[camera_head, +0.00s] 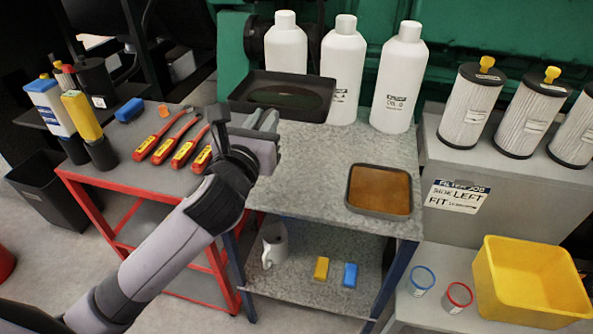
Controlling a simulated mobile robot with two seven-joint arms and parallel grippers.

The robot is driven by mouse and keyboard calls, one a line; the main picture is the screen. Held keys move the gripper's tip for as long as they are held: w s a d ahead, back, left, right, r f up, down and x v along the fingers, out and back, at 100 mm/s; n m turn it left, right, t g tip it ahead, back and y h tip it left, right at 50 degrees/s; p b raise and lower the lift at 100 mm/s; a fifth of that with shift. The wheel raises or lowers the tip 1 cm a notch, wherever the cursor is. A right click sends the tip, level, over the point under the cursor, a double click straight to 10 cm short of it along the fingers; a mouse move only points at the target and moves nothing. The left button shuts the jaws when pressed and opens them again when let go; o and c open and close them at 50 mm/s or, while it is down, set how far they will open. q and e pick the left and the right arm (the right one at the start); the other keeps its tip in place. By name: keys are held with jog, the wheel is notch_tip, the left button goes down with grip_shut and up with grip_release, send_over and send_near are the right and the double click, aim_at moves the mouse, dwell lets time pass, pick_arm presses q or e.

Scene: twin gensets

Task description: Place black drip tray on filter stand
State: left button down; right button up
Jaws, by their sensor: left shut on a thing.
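The black drip tray (246,95) is in the upper middle of the head view, with a dark pool or patch inside it. My left gripper (262,120) is shut on its near edge and holds it roughly level, seemingly above the back left of the grey middle table (320,160). A grey stand (435,160) at the right bears several white filters (470,108) and a label reading "FILTER JOB SIDE LEFT FIT". Its top in front of the filters is narrow. My right gripper is not in view.
White bottles (343,75) stand behind the tray. Another tray (380,212) with an orange-brown inside lies at the table's front right. A yellow bin (530,290) sits at lower right.

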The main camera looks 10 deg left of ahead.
pick_arm(q)
jog(key=b, duration=0.4)
send_over(271, 202)
notch_tip(271, 202, down, 13)
jog(key=shift+r, duration=0.1)
jog(key=shift+f, duration=0.6)
notch_tip(271, 202, down, 4)
jog(key=shift+r+b, duration=0.15)
jog(key=shift+b, duration=0.9)
jog(key=shift+f, duration=0.2)
jog(key=c, duration=1.1)
grip_release()
jog(key=shift+o, duration=0.2)
jog(key=shift+s+r, duration=0.15)
